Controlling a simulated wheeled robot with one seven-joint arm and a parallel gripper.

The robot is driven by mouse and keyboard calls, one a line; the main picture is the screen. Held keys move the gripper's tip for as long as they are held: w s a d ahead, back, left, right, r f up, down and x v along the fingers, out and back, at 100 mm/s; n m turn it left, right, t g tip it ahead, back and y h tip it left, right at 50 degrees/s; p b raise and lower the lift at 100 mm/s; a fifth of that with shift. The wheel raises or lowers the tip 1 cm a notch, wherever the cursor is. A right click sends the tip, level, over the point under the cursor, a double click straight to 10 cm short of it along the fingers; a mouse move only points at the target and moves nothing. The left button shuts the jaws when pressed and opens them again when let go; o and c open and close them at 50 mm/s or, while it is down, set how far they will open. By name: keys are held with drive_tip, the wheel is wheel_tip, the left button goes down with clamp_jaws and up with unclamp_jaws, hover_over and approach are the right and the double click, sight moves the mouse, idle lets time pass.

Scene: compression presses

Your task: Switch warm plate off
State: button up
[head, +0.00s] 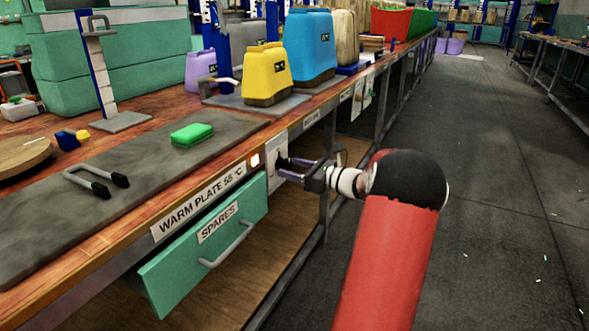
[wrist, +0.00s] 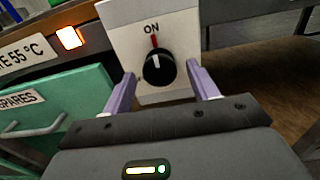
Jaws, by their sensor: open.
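The warm plate (head: 35,216) is a long dark grey slab on the wooden bench, with the label "WARM PLATE 55 °C" (head: 199,205) on the bench edge. Its control is a black round knob (wrist: 158,68) on a pale box (wrist: 122,39) under the bench edge. The knob's pointer is up at a red mark below the word "ON". A small lamp (wrist: 69,38) beside the label glows orange; it also shows in the head view (head: 255,160). My gripper (wrist: 165,82) is open, its purple fingers on either side of the knob, with a gap each side.
A green drawer (head: 208,247) labelled "SPARES" with a grey handle stands partly out, left of the knob box. A green block (head: 192,134) and a loose black-ended handle (head: 95,182) lie on the plate.

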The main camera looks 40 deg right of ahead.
drive_tip(key=c, duration=1)
